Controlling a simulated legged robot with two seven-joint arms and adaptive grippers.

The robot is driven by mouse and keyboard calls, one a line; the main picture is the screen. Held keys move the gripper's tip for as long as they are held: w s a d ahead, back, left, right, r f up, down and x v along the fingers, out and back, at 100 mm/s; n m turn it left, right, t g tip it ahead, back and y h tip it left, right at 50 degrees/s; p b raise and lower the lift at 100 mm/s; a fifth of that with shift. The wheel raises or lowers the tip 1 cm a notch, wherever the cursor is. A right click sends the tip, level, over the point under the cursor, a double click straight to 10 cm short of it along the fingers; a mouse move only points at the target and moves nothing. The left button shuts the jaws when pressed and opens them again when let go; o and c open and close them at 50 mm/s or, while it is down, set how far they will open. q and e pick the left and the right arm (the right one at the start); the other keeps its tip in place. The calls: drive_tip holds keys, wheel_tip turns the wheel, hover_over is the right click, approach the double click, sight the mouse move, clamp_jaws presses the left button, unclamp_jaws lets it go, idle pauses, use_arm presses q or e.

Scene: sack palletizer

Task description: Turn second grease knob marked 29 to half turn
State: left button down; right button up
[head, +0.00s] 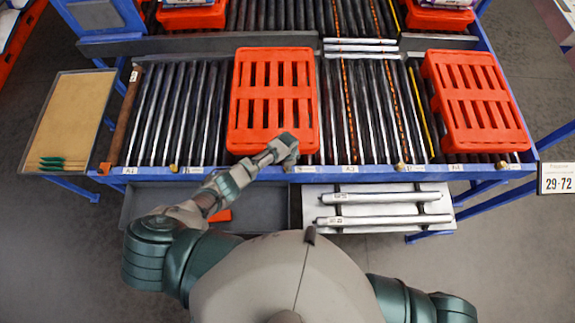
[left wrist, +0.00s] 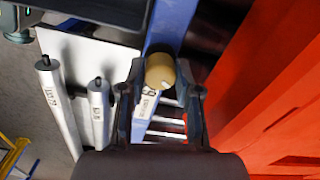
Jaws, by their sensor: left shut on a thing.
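My left gripper (head: 287,150) is at the blue front rail of the roller conveyor, in front of an orange pallet. In the left wrist view a round tan knob (left wrist: 160,72) with a small white mark sits between the fingertips of my left gripper (left wrist: 162,88), which are shut on it. A white label (left wrist: 148,102) beside the knob is partly covered; its digits look like 29 seen upside down. In the head view my gripper hides this knob. My right gripper is out of view; only part of that arm shows at the lower right.
Orange pallets (head: 275,100) lie on the rollers, another at right (head: 474,100). The blue rail (head: 330,174) carries several labels. Below it, loose rollers (head: 385,220) lie on a pale shelf. A tan board (head: 70,115) is at left; a sign (head: 557,178) reading 29-72 is at right.

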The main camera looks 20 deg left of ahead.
use_arm(q)
drive_tip(key=m, duration=0.4)
drive_tip(key=shift+a+m, duration=0.1)
drive_tip(key=shift+m, duration=0.2)
drive_tip(key=m+b, duration=0.1)
drive_tip(key=m, duration=0.2)
drive_tip(key=shift+m, duration=0.4)
drive_tip(key=m, duration=0.4)
drive_tip(key=shift+b, duration=0.4)
drive_tip(key=shift+w+m+b, duration=0.1)
drive_tip(key=shift+m+b, duration=0.3)
drive_tip(key=shift+m, duration=1.7)
drive_tip(key=shift+r, duration=0.1)
drive_tip(key=c, duration=0.9)
unclamp_jaws()
drive_tip(key=shift+o, duration=0.5)
